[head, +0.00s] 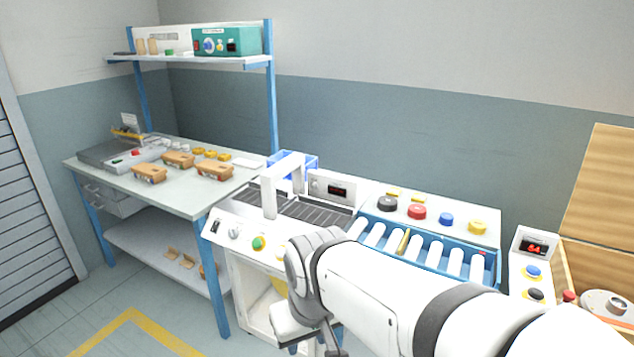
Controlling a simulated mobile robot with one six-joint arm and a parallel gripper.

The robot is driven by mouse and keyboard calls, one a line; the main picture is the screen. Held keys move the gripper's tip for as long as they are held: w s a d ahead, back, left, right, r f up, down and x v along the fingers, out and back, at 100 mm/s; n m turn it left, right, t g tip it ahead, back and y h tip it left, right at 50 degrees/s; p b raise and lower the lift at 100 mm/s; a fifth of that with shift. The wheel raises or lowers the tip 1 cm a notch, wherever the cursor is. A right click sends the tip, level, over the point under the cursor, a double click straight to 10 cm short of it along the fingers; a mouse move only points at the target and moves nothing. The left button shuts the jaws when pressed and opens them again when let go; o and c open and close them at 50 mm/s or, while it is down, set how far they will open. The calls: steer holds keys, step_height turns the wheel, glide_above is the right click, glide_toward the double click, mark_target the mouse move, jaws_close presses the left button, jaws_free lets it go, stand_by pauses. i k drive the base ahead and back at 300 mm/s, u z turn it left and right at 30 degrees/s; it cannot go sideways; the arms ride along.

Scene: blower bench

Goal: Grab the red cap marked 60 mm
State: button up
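A round red cap (417,212) sits on the white ledge (463,236) behind the roller conveyor. A dark grey cap (387,204) is to its left; a smaller blue cap (446,219) and a yellow cap (477,228) are to its right. No size marking is readable on any of them. My gripper (326,345) hangs low in front of the white machine, well below and left of the red cap and apart from it. Its fingertips are partly cut off by the bottom edge, so its opening is unclear.
The blue-framed roller conveyor (430,246) lies between my arm and the ledge. A white arch (283,185) and a display box (332,189) stand left of the caps. A control box (534,244) and wooden boards (605,190) are at right. Space above the caps is clear.

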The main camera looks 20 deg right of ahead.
mark_target(415, 211)
steer(key=z, duration=0.65)
steer(key=i, duration=1.5)
steer(key=z, duration=1)
steer(key=k, duration=0.7)
steer(key=z, duration=0.15)
steer(key=i, duration=0.75)
steer(key=u, duration=0.05)
